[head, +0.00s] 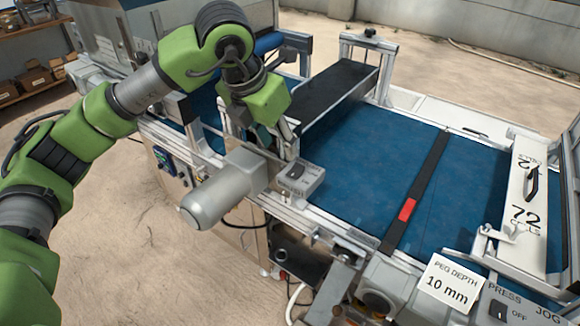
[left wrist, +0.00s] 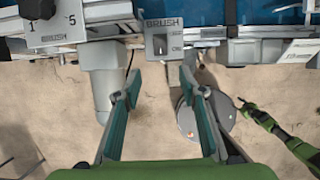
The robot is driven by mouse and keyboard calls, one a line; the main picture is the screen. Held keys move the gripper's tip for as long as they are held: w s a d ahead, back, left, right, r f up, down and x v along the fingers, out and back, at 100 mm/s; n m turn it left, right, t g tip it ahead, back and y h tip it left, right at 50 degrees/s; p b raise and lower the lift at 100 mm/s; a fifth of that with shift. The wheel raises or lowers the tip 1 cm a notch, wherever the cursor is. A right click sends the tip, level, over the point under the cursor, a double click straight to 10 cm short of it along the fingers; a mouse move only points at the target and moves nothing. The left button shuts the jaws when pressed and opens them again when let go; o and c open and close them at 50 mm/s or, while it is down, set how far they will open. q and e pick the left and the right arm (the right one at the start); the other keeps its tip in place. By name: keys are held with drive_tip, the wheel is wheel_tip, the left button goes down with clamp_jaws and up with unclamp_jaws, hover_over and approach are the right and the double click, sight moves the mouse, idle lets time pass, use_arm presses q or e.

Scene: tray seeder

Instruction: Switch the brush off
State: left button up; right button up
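The brush switch box (head: 305,181) is a small grey box on the machine's near rail, beside a grey motor cylinder (head: 213,192). In the left wrist view the box (left wrist: 177,33) carries the label BRUSH and a dark rocker switch (left wrist: 160,44). I cannot tell which way the rocker is tipped. My left gripper (head: 286,143) is above and behind the box in the head view. In the left wrist view its two fingers (left wrist: 159,88) are spread apart with nothing between them, and the box shows beyond the tips.
A black cover (head: 340,98) spans the blue belt (head: 360,150) behind the box. A dial (left wrist: 38,8) labelled 1 to 5 is left of it in the left wrist view. A 10 mm peg-depth card (head: 447,287) and a press switch (head: 498,310) are at front right.

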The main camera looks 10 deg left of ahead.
sight(292, 174)
use_arm(q)
drive_tip(key=p+x, duration=0.2)
drive_tip(key=x, duration=0.9)
drive_tip(key=shift+w+d+f, duration=0.1)
drive_tip(key=shift+w+f, duration=0.05)
